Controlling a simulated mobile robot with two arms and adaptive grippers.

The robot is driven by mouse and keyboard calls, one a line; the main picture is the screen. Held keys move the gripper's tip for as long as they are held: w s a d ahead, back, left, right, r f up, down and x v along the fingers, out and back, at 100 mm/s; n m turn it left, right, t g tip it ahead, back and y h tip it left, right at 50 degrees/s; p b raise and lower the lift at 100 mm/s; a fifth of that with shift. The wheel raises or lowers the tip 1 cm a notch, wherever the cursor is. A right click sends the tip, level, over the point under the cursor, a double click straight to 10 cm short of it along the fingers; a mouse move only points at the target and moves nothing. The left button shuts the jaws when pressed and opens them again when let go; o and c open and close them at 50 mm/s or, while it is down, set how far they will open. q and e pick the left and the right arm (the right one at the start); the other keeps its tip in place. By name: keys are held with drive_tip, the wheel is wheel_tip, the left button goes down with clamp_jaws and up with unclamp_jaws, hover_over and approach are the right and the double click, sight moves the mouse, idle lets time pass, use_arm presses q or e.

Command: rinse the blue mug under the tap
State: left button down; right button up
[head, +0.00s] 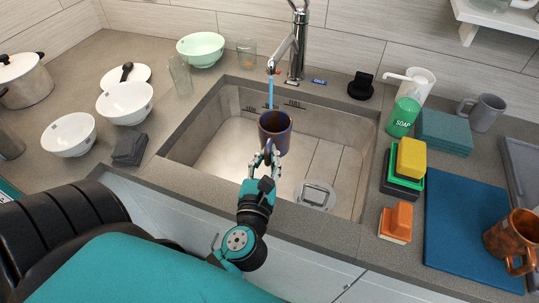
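The blue mug (275,133) is held over the sink (215,152), roughly upright with its opening up. My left gripper (268,158) is at the mug's near lower side, and its fingers appear closed on it. The tap (298,45) stands behind the sink, and a thin blue stream of water (271,93) falls from its spout. The stream comes down at the mug's far rim. I cannot tell whether it enters the mug or passes just behind it. My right gripper is not in view.
White bowls (125,102), a green bowl (200,49) and glasses stand left of the sink. A soap bottle (403,115), sponges (410,158), a grey mug (484,112), a blue mat (465,225) and a copper mug (511,240) are on the right. The sink basin looks mostly clear.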

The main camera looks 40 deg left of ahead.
sight(262, 145)
use_arm(q)
drive_tip(key=shift+w+a+f, duration=0.1)
drive_tip(key=shift+w+a, duration=0.45)
drive_tip(key=shift+w, duration=0.15)
drive_tip(key=w+a, duration=0.1)
drive_tip(key=w+a+f, duration=0.1)
drive_tip(key=w+a, duration=0.1)
drive_tip(key=shift+w+a, duration=0.2)
drive_tip(key=shift+w, duration=0.05)
drive_tip(key=shift+w+a+f+p, duration=0.1)
drive_tip(key=shift+w+a+p, duration=0.2)
drive_tip(key=shift+w+a, duration=0.3)
drive_tip(key=shift+w+a+f, duration=0.3)
drive_tip(key=shift+w+a, duration=0.5)
drive_tip(key=shift+w, duration=0.05)
drive_tip(key=shift+w+d, duration=0.1)
drive_tip(key=shift+w+d+p, duration=0.3)
drive_tip(key=shift+d+p, duration=0.05)
drive_tip(key=shift+s+a, duration=0.15)
